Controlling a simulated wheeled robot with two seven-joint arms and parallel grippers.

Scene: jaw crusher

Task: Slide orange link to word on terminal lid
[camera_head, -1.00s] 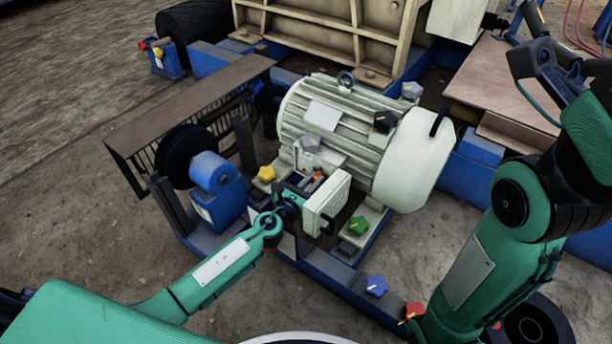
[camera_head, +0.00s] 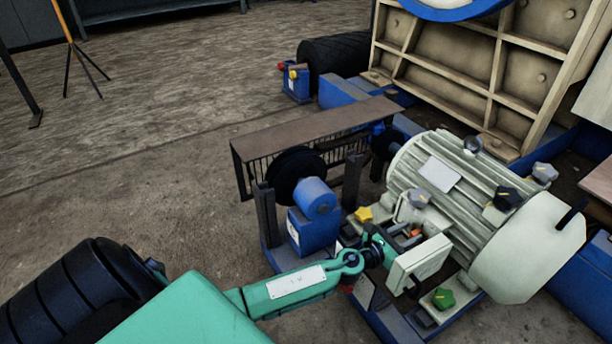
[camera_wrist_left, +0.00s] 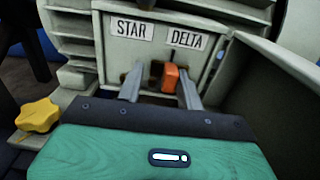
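The orange link (camera_wrist_left: 171,78) sits in the open terminal box (camera_wrist_left: 150,55), below the DELTA label (camera_wrist_left: 187,40) and right of the STAR label (camera_wrist_left: 132,28). A small patch of it shows in the head view (camera_head: 416,232). My left gripper (camera_wrist_left: 160,77) is open, its fingers on either side of the link. The right finger is close to the link; a wider gap lies at the left. I cannot tell whether they touch. The terminal lid (camera_head: 420,260) stands open beside the gripper; no word on it is readable. My right gripper is out of view.
The ribbed motor (camera_head: 455,185) stands behind the box. A yellow star knob (camera_head: 363,214) lies to the left and a green one (camera_head: 443,298) at the front right. A blue bearing block (camera_head: 313,230) and a guard (camera_head: 300,135) stand left. Open floor lies farther left.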

